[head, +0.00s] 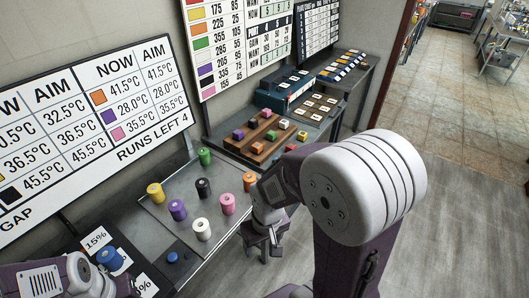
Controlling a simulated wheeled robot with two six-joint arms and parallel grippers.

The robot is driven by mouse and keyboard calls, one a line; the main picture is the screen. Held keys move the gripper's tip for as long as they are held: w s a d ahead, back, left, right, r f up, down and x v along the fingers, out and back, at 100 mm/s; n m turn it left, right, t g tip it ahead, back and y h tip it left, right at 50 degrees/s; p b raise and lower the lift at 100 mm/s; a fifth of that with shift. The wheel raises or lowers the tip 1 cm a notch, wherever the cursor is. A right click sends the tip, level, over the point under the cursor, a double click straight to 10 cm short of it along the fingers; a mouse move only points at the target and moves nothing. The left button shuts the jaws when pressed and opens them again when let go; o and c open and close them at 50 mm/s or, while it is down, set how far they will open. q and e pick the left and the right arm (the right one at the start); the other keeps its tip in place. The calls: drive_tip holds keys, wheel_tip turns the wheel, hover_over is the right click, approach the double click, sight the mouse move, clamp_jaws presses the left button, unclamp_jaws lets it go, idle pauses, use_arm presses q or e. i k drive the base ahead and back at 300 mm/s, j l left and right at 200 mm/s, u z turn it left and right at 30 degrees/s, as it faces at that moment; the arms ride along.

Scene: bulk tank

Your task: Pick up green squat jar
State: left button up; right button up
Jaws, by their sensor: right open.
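A green jar (205,156) stands upright on the grey metal bench (150,232), at the back of a group of coloured jars. My right gripper (262,246) points down at the bench's right edge, in front of and to the right of the green jar, well apart from it. Its jaws are open, and I see nothing between them. My left arm shows at the bottom left, but its gripper does not show.
Nearby stand yellow (156,193), black (203,188), purple (177,209), pink (227,204), white (202,229) and orange (249,181) jars. A wooden rack (258,151) with coloured blocks sits behind. A blue knob (172,257) is in front. Open floor lies right.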

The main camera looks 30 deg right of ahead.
sight(203, 153)
drive_tip(key=z, duration=0.35)
drive_tip(key=i+l+u, duration=0.2)
drive_tip(key=l+u, duration=0.25)
drive_tip(key=i+l+u, duration=0.15)
drive_tip(key=l+u, duration=1.25)
drive_tip(key=l, duration=0.2)
drive_tip(key=k+l+u, duration=0.1)
drive_tip(key=l+u, duration=0.35)
